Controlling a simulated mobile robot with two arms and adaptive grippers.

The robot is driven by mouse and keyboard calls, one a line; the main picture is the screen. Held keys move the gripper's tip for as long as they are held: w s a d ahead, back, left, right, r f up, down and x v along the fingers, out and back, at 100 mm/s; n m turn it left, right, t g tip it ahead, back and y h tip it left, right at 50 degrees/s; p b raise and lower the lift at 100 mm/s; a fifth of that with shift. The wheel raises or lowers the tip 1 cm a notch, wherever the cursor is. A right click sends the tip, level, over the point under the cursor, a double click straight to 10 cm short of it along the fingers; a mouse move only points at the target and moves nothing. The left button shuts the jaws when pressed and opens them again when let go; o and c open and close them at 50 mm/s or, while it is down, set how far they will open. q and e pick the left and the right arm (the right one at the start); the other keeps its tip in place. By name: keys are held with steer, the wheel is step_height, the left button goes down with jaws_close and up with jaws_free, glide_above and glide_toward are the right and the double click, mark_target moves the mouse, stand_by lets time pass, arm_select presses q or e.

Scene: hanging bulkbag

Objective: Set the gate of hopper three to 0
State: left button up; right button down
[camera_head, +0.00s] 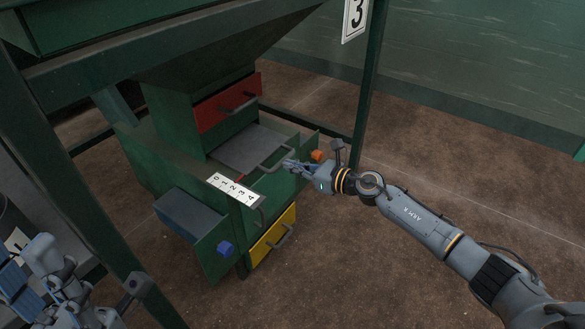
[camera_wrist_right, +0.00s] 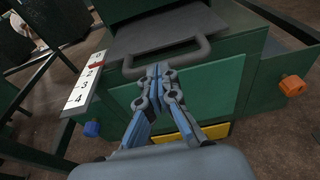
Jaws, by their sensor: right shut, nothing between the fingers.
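The gate is a grey slide plate (camera_head: 250,147) with a bar handle (camera_head: 275,159), partly drawn out of the green hopper outlet (camera_head: 165,135). A white scale (camera_head: 233,190) marked 0 to 4 lies beside it. In the wrist view, a red pointer (camera_wrist_right: 97,65) is near the low end of the scale (camera_wrist_right: 85,85), around 1; its exact reading is hard to tell. My right gripper (camera_head: 288,163) is shut and empty, with its tips (camera_wrist_right: 160,70) close to the handle (camera_wrist_right: 165,62); contact is unclear. My left gripper (camera_head: 60,285) is at the lower left, away from the gate.
An orange knob (camera_head: 316,155) and a blue knob (camera_head: 225,248) stick out at the sides. Green frame posts (camera_head: 369,80) stand around. A sign reads 3 (camera_head: 356,18).

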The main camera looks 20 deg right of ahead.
mark_target(266, 155)
steer(key=shift+w+a, duration=0.15)
steer(key=shift+a, duration=0.05)
steer(key=x, duration=0.4)
steer(key=r+b+x, duration=0.1)
steer(key=shift+w+a+f, duration=0.1)
steer(key=shift+w+a, duration=0.2)
steer(key=shift+w, duration=0.1)
steer(key=shift+w+a, duration=0.15)
steer(key=shift+w, duration=0.05)
steer(key=shift+r, duration=0.25)
steer(key=shift+r, duration=0.1)
